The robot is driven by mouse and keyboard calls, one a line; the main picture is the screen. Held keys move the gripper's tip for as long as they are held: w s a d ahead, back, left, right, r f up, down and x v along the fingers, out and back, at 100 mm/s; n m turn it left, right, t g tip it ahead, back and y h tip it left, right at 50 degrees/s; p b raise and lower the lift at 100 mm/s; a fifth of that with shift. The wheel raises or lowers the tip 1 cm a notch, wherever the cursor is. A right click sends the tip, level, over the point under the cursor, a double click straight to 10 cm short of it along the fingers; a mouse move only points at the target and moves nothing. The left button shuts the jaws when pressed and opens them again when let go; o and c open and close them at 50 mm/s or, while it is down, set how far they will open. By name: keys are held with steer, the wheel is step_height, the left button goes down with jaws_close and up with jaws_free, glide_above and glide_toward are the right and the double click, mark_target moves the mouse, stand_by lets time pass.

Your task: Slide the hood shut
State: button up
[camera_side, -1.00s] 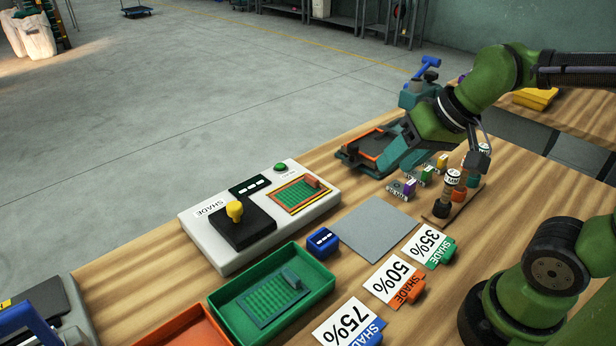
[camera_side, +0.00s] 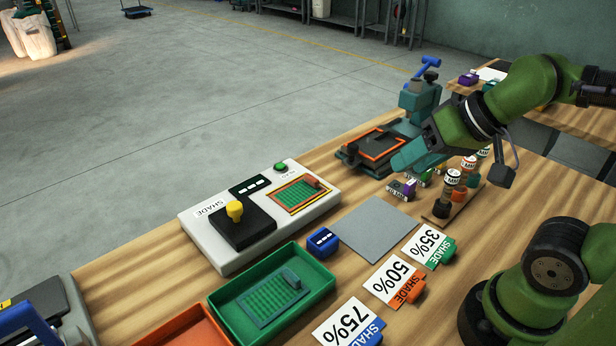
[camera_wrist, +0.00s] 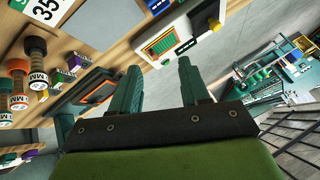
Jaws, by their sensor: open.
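The white shade meter (camera_side: 290,225) stands on the wooden table. Its black hood (camera_side: 243,228), with a yellow knob (camera_side: 235,211) on top, sits at the left part of the meter. To its right, the green mesh sample (camera_side: 298,192) in its window is uncovered. My gripper (camera_side: 398,165) is away from the hood, to the right and farther back, above the table near the orange-framed press. In the wrist view my gripper (camera_wrist: 158,85) has its two fingers apart with nothing between them. The meter (camera_wrist: 183,30) and the yellow knob (camera_wrist: 214,24) show beyond the fingers.
The press (camera_side: 372,148) with a blue-handled lever stands close to my gripper. Several labelled bottles (camera_side: 453,178) stand on a wooden board at right. A green tray (camera_side: 315,262), a grey mat (camera_side: 376,229) and shade cards (camera_side: 392,280) lie in front of the meter.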

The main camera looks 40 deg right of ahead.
steer(key=shift+o, duration=1.4)
steer(key=shift+f, duration=0.2)
steer(key=n+g+y, duration=0.2)
steer(key=n+g, duration=0.4)
steer(key=n, duration=1.3)
glide_above(234, 205)
steer(key=s+d, duration=0.2)
steer(key=d, duration=0.4)
steer(key=x, duration=1.6)
steer(key=shift+w, duration=0.15)
